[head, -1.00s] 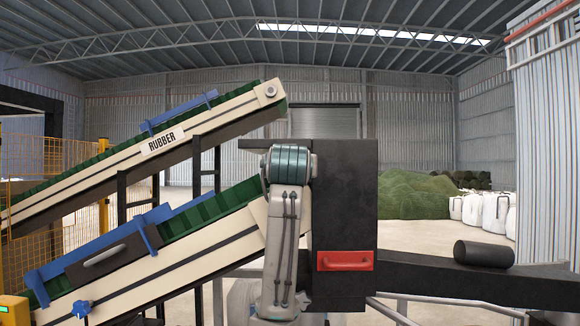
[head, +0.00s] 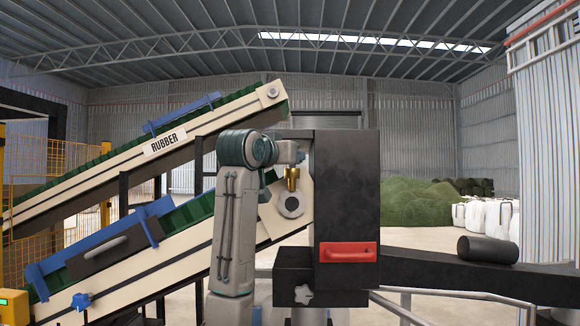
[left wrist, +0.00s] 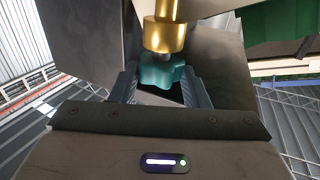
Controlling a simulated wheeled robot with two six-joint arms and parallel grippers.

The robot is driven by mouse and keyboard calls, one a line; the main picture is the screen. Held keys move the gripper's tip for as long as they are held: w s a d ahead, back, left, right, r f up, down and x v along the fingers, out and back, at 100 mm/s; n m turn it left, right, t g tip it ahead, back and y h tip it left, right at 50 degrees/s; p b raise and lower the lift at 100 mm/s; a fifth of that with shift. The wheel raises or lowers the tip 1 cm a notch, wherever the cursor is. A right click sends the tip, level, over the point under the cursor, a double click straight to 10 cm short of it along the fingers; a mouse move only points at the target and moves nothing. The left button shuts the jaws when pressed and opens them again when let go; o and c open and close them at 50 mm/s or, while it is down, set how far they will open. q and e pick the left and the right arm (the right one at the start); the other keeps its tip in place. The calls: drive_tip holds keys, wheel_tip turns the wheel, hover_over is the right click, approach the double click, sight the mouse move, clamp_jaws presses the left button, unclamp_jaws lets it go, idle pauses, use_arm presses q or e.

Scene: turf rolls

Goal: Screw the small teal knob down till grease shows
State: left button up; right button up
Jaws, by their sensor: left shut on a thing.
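The small teal knob (left wrist: 163,74) sits against the brass body (left wrist: 164,35) in the left wrist view. My left gripper (left wrist: 160,84) has one finger on each side of the knob and is shut on it. In the head view my left gripper (head: 290,158) is above the brass body (head: 292,178), beside the black housing (head: 347,200); the knob is mostly hidden there by the gripper. No grease can be made out. My right gripper is in neither view.
The conveyor marked RUBBER (head: 165,142) and a lower conveyor (head: 185,260) slope up on the left. A red handle (head: 347,252) is on the housing. A dark roll (head: 487,250) lies on the black outfeed arm (head: 450,273) at right. A pale star-shaped knob (head: 303,295) is low on the housing.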

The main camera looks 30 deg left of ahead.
use_arm(q)
drive_tip(key=shift+a+m+h+b, duration=0.25)
drive_tip(key=shift+m+h, duration=0.45)
drive_tip(key=shift+h, duration=0.4)
drive_tip(key=shift+a+m+h+b, duration=0.1)
drive_tip(key=shift+m+h+b, duration=0.15)
drive_tip(key=shift+m+h, duration=0.65)
drive_tip(key=shift+h, duration=0.4)
drive_tip(key=o, duration=1)
